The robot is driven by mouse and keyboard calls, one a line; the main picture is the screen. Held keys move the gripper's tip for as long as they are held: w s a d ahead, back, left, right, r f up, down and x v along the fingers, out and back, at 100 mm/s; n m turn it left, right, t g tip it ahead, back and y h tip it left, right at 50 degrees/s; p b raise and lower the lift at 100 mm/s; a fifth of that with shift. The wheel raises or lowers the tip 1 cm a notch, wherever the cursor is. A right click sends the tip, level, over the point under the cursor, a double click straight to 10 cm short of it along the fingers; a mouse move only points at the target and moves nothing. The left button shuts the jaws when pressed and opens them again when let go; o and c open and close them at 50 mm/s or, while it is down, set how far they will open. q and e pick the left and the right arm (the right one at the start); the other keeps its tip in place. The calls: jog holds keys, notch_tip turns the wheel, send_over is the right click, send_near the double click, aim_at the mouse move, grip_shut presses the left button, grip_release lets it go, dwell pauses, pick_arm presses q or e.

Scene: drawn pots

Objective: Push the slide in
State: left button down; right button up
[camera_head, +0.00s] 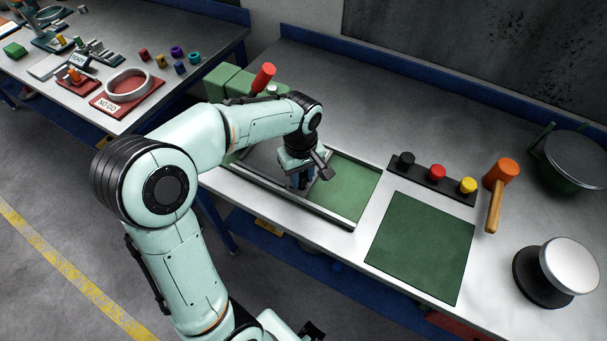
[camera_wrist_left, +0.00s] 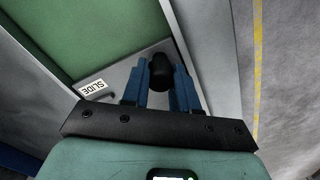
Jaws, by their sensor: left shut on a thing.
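The slide (camera_wrist_left: 117,76) is a grey plate with a white "SLIDE" label (camera_wrist_left: 93,87) in the left wrist view. It lies between the rails of a low track (camera_head: 345,221), partly hidden by my arm in the head view. A green bed (camera_head: 352,190) shows bare to its right in the head view. My left gripper (camera_head: 301,181) points down over the track. Its blue fingers (camera_wrist_left: 162,84) are shut on a black knob (camera_wrist_left: 161,65) at the slide. The knob is hidden in the head view. My right gripper is not in view.
A green block with a red-knobbed lever (camera_head: 263,77) stands behind my arm. To the right are a button strip (camera_head: 437,172), a green mat (camera_head: 421,246), an orange mallet (camera_head: 499,180) and a round silver-topped thing (camera_head: 570,265). Another table (camera_head: 205,40) stands at the back left.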

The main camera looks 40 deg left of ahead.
pick_arm(q)
jog(key=c, duration=1.1)
grip_release()
jog(key=shift+a+r, duration=0.1)
jog(key=shift+a, duration=0.25)
jog(key=shift+o, duration=1.2)
jog(key=shift+s, duration=0.1)
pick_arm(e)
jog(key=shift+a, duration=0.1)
pick_arm(q)
jog(key=shift+d, duration=0.1)
jog(key=shift+r, duration=0.2)
notch_tip(320, 180, up, 13)
jog(key=p, duration=0.1)
jog(key=shift+p, duration=0.4)
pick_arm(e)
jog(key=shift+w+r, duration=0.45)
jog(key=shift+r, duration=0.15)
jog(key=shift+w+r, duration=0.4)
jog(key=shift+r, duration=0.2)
pick_arm(q)
jog(key=shift+f, duration=0.1)
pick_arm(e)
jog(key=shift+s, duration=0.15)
